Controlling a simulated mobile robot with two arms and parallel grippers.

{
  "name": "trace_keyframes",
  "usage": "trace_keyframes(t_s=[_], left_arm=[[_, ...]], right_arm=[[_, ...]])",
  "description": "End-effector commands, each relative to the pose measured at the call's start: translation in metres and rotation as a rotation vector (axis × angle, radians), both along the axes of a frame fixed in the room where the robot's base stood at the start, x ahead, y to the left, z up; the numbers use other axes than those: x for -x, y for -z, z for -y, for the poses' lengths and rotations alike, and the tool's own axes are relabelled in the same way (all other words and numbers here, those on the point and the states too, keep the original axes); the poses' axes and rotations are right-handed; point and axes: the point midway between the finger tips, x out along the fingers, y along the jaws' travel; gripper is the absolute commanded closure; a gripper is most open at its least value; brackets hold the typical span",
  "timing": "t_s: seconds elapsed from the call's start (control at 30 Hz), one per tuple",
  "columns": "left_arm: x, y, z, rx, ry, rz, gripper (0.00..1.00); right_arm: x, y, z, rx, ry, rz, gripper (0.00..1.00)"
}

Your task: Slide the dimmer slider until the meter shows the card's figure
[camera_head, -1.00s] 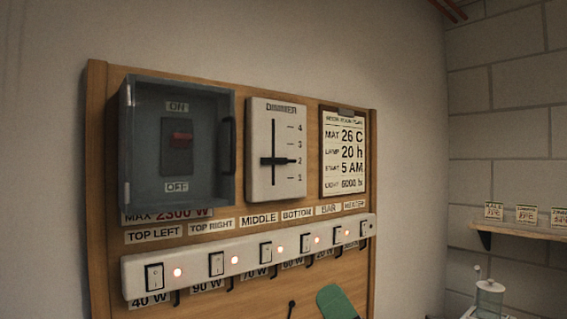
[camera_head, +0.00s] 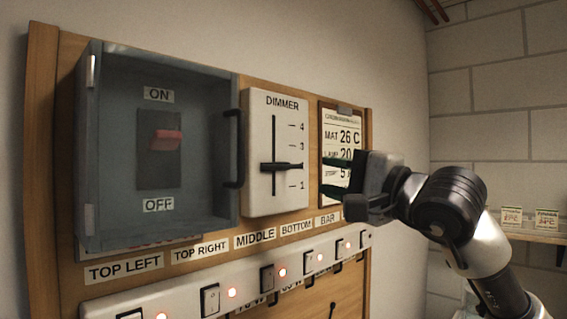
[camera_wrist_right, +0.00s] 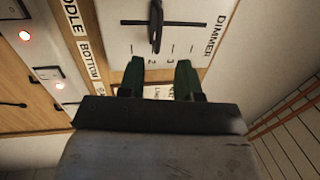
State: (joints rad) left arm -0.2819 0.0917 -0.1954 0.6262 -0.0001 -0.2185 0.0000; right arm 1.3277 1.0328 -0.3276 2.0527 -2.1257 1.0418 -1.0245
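The white dimmer panel (camera_head: 258,195) has a vertical slot and marks from 1 to 4. Its black slider knob (camera_head: 285,167) sits about level with the 2 mark, covering that figure. My right gripper (camera_head: 322,175) is open and empty, right of the knob and in front of the card. In the right wrist view its green fingers (camera_wrist_right: 158,70) point at the dimmer, with the knob (camera_wrist_right: 156,25) beyond their tips, apart from them. The card (camera_head: 329,115) shows MAT 26 C; its lower lines are partly hidden by the gripper. No meter is visible. My left gripper is not in view.
A grey box (camera_head: 215,195) with an ON/OFF switch (camera_head: 166,140) and a protruding handle (camera_head: 233,150) stands left of the dimmer. Below runs a white switch strip (camera_head: 190,297) with lit red lamps. A shelf (camera_head: 530,238) with small cards is at the right.

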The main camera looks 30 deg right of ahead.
Motion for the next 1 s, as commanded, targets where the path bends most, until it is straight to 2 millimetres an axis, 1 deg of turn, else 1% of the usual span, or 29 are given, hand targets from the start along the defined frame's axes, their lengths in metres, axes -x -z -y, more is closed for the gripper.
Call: trace_keyframes(t_s=[0.03,0.1,0.2,0.23,0.3,0.4,0.5,0.6,0.67,0.87,0.9,0.97,1.0], left_arm=[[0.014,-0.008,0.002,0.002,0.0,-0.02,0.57],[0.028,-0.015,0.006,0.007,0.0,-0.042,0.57],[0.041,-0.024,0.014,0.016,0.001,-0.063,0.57],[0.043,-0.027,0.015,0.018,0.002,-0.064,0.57],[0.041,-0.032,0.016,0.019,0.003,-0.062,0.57],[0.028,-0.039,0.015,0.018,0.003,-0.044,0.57],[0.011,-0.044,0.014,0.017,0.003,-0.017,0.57],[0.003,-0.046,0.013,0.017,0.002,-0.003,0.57],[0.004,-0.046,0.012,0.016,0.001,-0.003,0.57],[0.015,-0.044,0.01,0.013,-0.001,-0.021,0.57],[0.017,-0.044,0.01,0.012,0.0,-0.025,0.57],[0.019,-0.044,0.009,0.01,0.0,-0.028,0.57],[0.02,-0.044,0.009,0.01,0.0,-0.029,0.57]], right_arm=[[-0.009,-0.005,-0.004,-0.001,-0.004,-0.004,0.66],[-0.022,-0.009,-0.009,-0.003,-0.006,-0.004,0.66],[-0.041,-0.011,-0.016,-0.002,-0.008,-0.005,0.66],[-0.046,-0.012,-0.017,-0.002,-0.006,-0.006,0.66],[-0.057,-0.014,-0.022,-0.002,-0.008,-0.005,0.66],[-0.07,-0.015,-0.026,-0.002,-0.007,-0.005,0.66],[-0.079,-0.016,-0.029,-0.002,-0.006,-0.003,0.66],[-0.083,-0.015,-0.03,0.0,-0.005,-0.002,0.66],[-0.084,-0.015,-0.031,0.0,-0.005,-0.002,0.66],[-0.084,-0.014,-0.031,0.0,-0.005,-0.002,0.66],[-0.084,-0.014,-0.031,0.0,-0.005,-0.002,0.69],[-0.084,-0.014,-0.031,0.0,-0.005,-0.002,0.78],[-0.084,-0.014,-0.031,0.0,-0.005,-0.002,0.85]])
